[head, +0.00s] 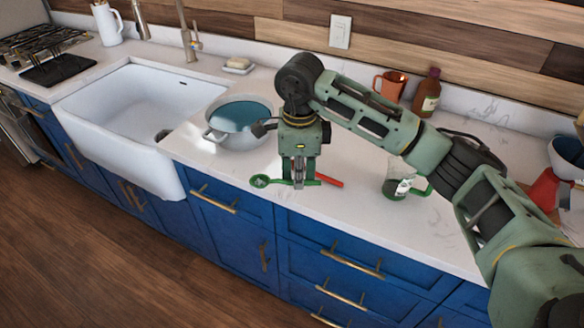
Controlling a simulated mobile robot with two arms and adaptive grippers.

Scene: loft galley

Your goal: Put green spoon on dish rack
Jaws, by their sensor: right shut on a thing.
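The green spoon (261,181) is at the front of the white counter, its bowl pointing left and its handle running right through my right gripper. My right gripper (299,184) points down and is shut on the spoon's handle, close to the counter; I cannot tell whether the spoon still touches the counter. My left gripper is not in view.
A pot (222,134) with blue inside stands left of the gripper, beside the white sink (140,105). A red strip (328,180) lies just right of the gripper. A green-handled glass (393,186), orange mug (389,84) and brown bottle (427,92) stand farther right.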

